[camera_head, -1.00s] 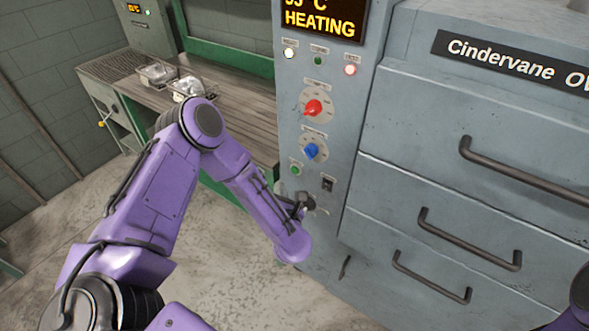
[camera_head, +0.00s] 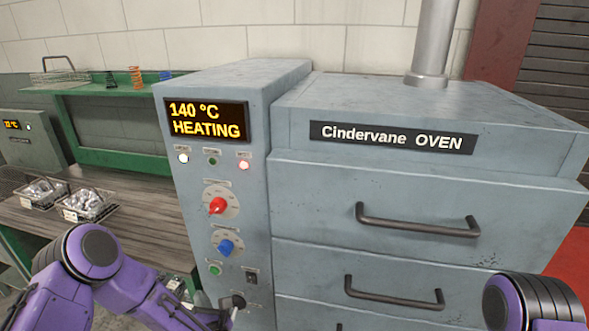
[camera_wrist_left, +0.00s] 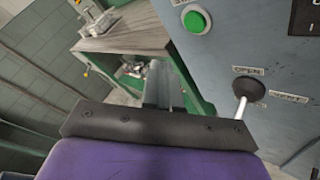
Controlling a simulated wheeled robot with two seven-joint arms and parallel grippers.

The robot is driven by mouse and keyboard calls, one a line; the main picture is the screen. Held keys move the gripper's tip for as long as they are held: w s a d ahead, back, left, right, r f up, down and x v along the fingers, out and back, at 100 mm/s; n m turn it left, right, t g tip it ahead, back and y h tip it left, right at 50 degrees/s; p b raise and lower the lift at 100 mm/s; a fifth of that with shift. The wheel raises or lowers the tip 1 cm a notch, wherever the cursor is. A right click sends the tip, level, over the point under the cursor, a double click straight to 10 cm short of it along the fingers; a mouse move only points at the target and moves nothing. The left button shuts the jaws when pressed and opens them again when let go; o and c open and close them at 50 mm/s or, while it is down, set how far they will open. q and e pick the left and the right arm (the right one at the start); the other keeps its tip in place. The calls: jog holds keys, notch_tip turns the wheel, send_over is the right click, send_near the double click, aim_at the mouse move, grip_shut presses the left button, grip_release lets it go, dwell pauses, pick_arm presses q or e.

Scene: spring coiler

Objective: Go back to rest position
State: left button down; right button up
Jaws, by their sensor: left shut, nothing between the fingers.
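My left arm (camera_head: 95,262) comes in from the lower left of the head view, bent beside the oven's control column (camera_head: 225,130). Its gripper is not clearly visible there. In the left wrist view my left gripper (camera_wrist_left: 165,82) is shut and empty, pointing past the column toward the bench. A lever with a round black base (camera_wrist_left: 249,89) is on the panel to its right, apart from the fingers. My right arm (camera_head: 535,302) shows only as a purple and black joint at the lower right; its gripper is out of view.
The Cindervane oven (camera_head: 430,165) fills the right, with drawer handles (camera_head: 418,222) sticking out. Its display (camera_head: 207,120) reads 140 °C HEATING. At left is a wooden bench (camera_head: 125,220) with metal trays (camera_head: 88,206). A wire basket (camera_head: 58,77) and springs stand behind.

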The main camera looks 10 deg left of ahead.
pick_arm(q)
jog(key=s+d+f+m+g+h+b, duration=0.1)
jog(key=s+d+f+m+h, duration=0.35)
jog(key=m, duration=0.45)
jog(key=s+d+f+m+g+h+b, duration=0.1)
jog(key=s+f+m+g+h, duration=0.15)
jog(key=s+f+m, duration=0.45)
jog(key=s+a+f+m+g+b, duration=0.1)
jog(key=s+a+f+m+g, duration=0.1)
jog(key=s+f+m, duration=0.2)
jog(key=s+a+f+m+g+b, duration=0.1)
jog(key=s+a+f+m+g, duration=0.1)
jog(key=s+m, duration=0.7)
jog(key=s+f+g, duration=0.1)
jog(key=s+f, duration=0.1)
jog(key=s, duration=0.1)
jog(key=shift+s+a+f+g+b, duration=0.2)
jog(key=shift+s+a+g+b, duration=0.15)
jog(key=shift+s, duration=0.05)
